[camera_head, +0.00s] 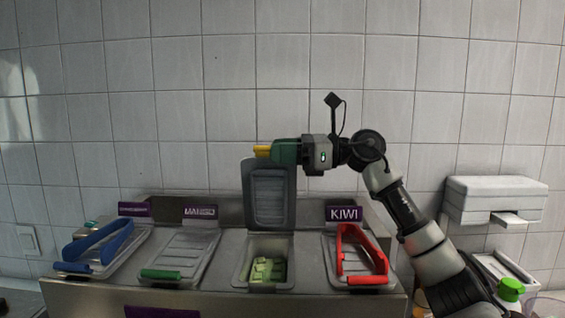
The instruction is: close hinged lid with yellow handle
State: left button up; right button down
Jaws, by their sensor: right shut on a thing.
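The hinged lid (268,196) stands upright, open, at the back of its container (241,263). Its yellow handle (262,152) is at the lid's raised top edge. My right gripper (274,152) reaches in from the right and is shut on the yellow handle; the green fingers hide part of it. The open container holds pale green cut pieces (265,270). My left gripper is not in view.
To the right is a closed container with red tongs (358,254) and a KIWI label (344,213). To the left are a lid with a green handle (161,274) and one with blue tongs (98,246). A tiled wall stands behind; a white dispenser (495,200) hangs at the right.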

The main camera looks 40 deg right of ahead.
jog(key=s+a+f+n+b, duration=0.2)
jog(key=s+a+n+b, duration=0.1)
jog(key=s+a+b, duration=0.1)
jog(key=shift+s+n+b, duration=0.3)
jog(key=shift+s+n, duration=0.05)
jog(key=shift+n, duration=0.05)
jog(key=shift+r, duration=0.1)
jog(key=c, duration=0.9)
grip_release()
jog(key=shift+c, duration=0.2)
jog(key=s+d+r, duration=0.5)
jog(key=s+r, duration=0.5)
jog(key=r, duration=0.1)
jog(key=shift+s, duration=0.35)
